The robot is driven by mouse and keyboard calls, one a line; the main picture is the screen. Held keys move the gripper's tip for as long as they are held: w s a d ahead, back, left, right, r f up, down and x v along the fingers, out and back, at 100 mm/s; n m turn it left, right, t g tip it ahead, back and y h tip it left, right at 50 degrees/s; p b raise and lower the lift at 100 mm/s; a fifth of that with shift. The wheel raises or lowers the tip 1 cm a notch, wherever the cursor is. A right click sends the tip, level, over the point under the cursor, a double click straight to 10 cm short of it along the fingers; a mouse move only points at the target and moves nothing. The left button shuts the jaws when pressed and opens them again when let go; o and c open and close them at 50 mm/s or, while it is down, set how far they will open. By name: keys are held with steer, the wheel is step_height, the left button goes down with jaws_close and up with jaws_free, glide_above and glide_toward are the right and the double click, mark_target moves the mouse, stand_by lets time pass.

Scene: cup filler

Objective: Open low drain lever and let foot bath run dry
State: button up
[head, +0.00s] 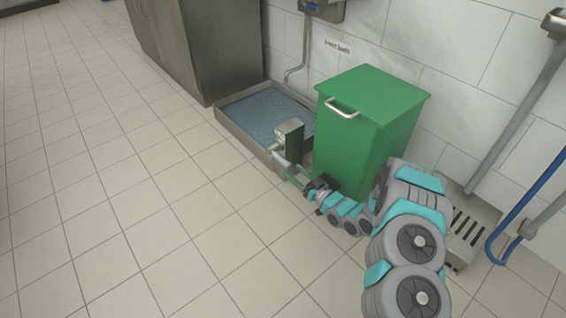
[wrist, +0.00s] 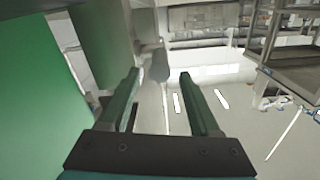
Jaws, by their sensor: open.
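The foot bath (head: 243,129) is a low steel tray against the wall, with blue-grey water (head: 262,112) in it. A steel box with a dark green side (head: 290,133) stands at its near right corner. A short grey lever (head: 280,159) appears to stick out low beside the box. My gripper (head: 291,173) reaches in low from the right, open, its green fingertips close to the lever. In the wrist view, a rounded grey piece (wrist: 160,63), likely the lever's end, shows between and just beyond the open fingers. I cannot tell whether they touch it.
A green bin (head: 362,125) with a handle stands right beside my arm; its green side (wrist: 35,100) fills the left of the wrist view. A steel cabinet (head: 200,45) is behind the bath. A floor grate (head: 468,225) lies right. The tiled floor at left is clear.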

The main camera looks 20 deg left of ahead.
mark_target(283, 162)
steer(key=shift+b+x, duration=0.6)
steer(key=shift+x, duration=3.1)
jaws_close()
